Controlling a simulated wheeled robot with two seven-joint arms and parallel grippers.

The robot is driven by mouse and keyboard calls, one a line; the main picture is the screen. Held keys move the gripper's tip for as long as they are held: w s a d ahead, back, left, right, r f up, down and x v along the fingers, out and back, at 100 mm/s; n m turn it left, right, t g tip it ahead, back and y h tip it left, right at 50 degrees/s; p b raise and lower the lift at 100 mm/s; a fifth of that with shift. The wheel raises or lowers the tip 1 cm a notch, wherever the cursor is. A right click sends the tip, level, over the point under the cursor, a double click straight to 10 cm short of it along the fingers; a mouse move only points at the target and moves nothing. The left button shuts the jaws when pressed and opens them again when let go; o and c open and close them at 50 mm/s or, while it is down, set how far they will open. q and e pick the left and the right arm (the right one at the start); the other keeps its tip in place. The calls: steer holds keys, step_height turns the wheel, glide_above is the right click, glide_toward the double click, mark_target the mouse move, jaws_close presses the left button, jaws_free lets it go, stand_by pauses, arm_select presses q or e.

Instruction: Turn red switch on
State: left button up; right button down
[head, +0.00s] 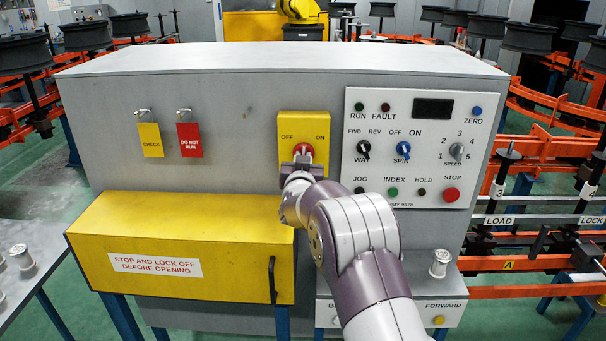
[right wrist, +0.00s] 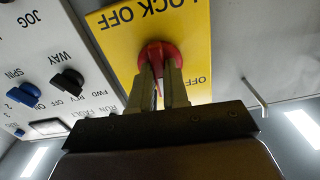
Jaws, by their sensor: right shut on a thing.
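The red switch (head: 304,147) is a round knob on a yellow plate (head: 304,126) marked OFF at left and ON at right. My right gripper (head: 302,157) reaches it from below and in front, covering its lower part. In the right wrist view the red switch (right wrist: 158,50) sits at the fingertips, and the two fingers of my right gripper (right wrist: 161,76) are closed around its narrow red handle. Which label the handle points to is hard to tell. My left gripper is not in view.
A control panel (head: 414,105) with knobs and buttons, including a red STOP button (head: 451,195), is right of the plate. A yellow CHECK tag (head: 150,140) and a red DO NOT RUN tag (head: 190,139) hang at left. A yellow cover (head: 210,225) juts out below.

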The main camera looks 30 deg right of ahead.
steer(key=shift+r+m+b, duration=0.1)
steer(key=shift+m+b, duration=3.45)
steer(key=shift+m, duration=0.45)
steer(key=c, duration=1.1)
jaws_free()
steer(key=shift+s, duration=0.1)
